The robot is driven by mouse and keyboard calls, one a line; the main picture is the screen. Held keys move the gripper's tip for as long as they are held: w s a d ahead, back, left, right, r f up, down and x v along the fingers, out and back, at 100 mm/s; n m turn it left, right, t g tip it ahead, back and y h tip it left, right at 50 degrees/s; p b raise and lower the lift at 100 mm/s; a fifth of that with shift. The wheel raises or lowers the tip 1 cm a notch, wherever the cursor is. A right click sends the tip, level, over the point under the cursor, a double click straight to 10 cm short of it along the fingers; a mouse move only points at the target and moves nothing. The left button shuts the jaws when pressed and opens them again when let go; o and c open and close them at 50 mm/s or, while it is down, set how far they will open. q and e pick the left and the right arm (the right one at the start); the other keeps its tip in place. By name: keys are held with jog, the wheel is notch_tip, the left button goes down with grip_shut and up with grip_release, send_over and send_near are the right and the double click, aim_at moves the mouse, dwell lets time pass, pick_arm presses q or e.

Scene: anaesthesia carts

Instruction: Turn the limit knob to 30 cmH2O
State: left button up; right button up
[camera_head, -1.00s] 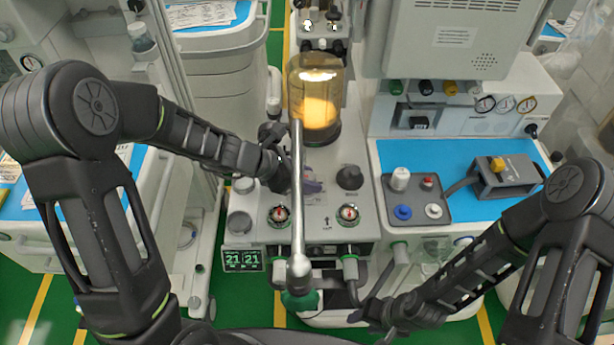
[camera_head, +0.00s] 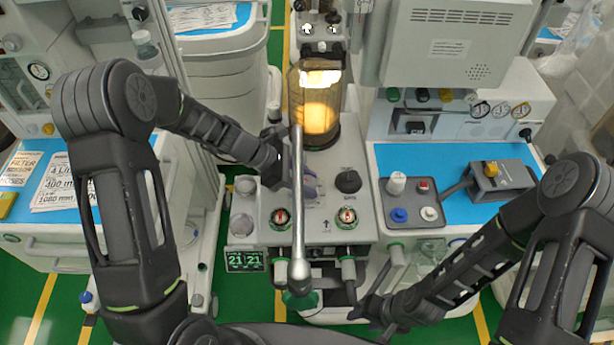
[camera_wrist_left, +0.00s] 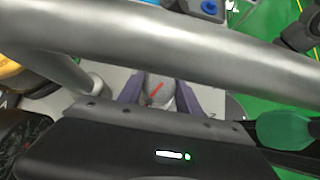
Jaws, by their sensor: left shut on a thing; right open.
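The limit knob (camera_wrist_left: 153,97), pale grey with a red pointer line, sits between the purple fingers of my left gripper in the left wrist view. My left gripper (camera_head: 307,184) is shut on it at the machine's top panel. A metal tube hides most of the grip in the head view. The pointer slants up to the right in the wrist view. The scale around the knob cannot be read. My right gripper (camera_head: 368,312) is open and empty, low in front of the machine.
A metal tube (camera_head: 298,205) runs close beside my left gripper. A black knob (camera_head: 348,181) and two round gauges (camera_head: 346,217) are on the same panel. An amber canister (camera_head: 318,105) stands behind. A blue-topped surface (camera_head: 450,160) lies to the right.

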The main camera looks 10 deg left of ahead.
pick_arm(q)
jog(key=shift+m+g, duration=1.3)
jog(key=shift+m, duration=0.3)
jog(key=o, duration=1.4)
jog(key=shift+c, duration=0.2)
jog(key=b+v, duration=0.1)
jog(key=v, duration=0.6)
jog(key=shift+a+r+b, duration=0.25)
jog(key=shift+a+b, duration=0.05)
jog(key=shift+b, duration=0.1)
